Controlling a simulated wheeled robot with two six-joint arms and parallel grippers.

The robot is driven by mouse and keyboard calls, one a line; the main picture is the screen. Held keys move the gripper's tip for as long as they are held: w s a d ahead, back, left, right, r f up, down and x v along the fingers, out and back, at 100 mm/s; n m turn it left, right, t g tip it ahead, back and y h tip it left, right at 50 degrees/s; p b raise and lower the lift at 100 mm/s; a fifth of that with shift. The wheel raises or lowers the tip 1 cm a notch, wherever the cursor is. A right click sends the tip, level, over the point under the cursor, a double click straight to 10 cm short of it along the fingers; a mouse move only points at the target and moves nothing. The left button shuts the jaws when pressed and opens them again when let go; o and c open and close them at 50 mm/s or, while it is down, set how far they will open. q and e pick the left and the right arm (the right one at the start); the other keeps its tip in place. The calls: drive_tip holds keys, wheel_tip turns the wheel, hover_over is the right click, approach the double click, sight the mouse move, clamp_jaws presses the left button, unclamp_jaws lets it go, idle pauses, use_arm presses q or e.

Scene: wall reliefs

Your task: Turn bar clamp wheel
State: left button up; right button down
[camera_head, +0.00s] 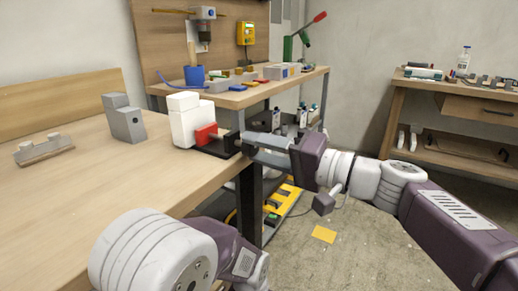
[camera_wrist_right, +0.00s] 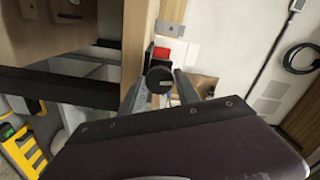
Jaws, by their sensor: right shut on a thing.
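The bar clamp (camera_head: 207,133) has a red jaw and a dark bar at the right edge of the wooden workbench (camera_head: 95,185), against a white block (camera_head: 185,120). My right gripper (camera_head: 246,142) reaches in from the right at the clamp's outer end. In the right wrist view, the round black clamp wheel (camera_wrist_right: 159,76) sits between its two fingers (camera_wrist_right: 160,90), which are shut on it. The red part (camera_wrist_right: 161,53) shows just beyond the wheel. In the head view the gripper mostly hides the wheel. My left arm shows at the bottom, but its fingers are out of view.
A grey block (camera_head: 124,122) and a grey fixture (camera_head: 43,149) stand on the bench left of the clamp. A second bench (camera_head: 235,98) with tools is behind. A shelf with yellow items (camera_head: 282,203) is below right. The floor at right is mostly clear.

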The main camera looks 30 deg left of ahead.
drive_tip(key=m+p, duration=0.1)
drive_tip(key=m, duration=0.3)
drive_tip(key=shift+m, duration=0.3)
drive_tip(key=shift+s+n+p, duration=0.1)
drive_tip(key=shift+n+p, duration=10)
drive_tip(key=shift+p, duration=14.8)
drive_tip(key=shift+f, duration=0.1)
